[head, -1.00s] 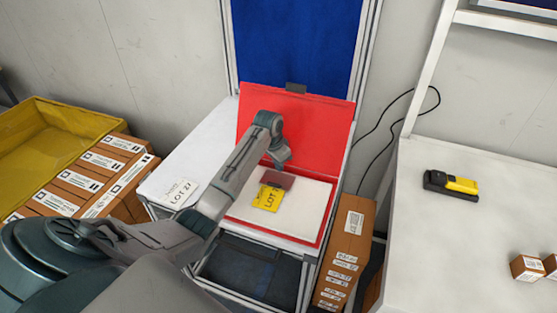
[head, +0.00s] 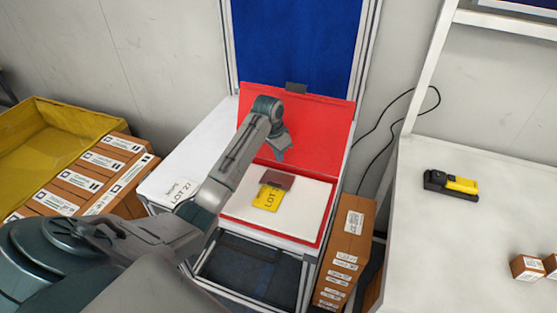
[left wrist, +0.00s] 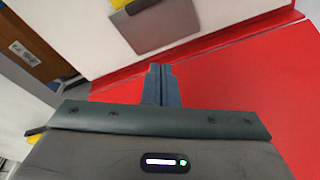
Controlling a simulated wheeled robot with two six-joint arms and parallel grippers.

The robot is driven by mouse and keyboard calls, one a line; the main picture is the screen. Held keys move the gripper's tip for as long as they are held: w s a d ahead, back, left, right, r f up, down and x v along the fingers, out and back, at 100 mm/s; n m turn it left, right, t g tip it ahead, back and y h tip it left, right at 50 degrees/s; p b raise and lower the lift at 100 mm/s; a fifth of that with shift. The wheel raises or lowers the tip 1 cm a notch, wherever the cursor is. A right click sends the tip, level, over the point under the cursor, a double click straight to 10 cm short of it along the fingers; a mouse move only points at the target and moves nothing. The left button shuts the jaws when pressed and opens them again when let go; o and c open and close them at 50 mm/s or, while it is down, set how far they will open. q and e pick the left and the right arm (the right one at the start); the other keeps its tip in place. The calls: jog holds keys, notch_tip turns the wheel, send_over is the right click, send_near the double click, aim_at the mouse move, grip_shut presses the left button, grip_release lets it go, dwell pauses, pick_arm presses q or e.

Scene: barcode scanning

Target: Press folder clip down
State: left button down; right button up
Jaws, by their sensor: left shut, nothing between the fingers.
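The red folder (head: 312,132) lies open, its cover leaning up at the back and a white sheet (head: 300,208) on its base. A brownish clip plate (head: 278,179) lies over the upper part of a yellow LOT card (head: 268,198). In the left wrist view the clip (left wrist: 155,24) looks flat and grey, with a bit of yellow beside it. My left gripper (head: 279,156) is shut and empty, above and behind the clip, in front of the red cover. Its closed fingertips (left wrist: 158,68) show apart from the clip. My right gripper is not in view.
A dark tab (head: 296,87) sits on the cover's top edge. A white LOT card (head: 181,191) lies left of the folder. Brown boxes (head: 346,250) stand at right. A yellow-black scanner (head: 451,184) lies on the right table (head: 450,240). A yellow bin (head: 50,125) is at left.

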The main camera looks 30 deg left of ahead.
pick_arm(q)
notch_tip(320, 180, up, 4)
jog(key=shift+r, duration=0.2)
dwell(0.3)
dwell(0.5)
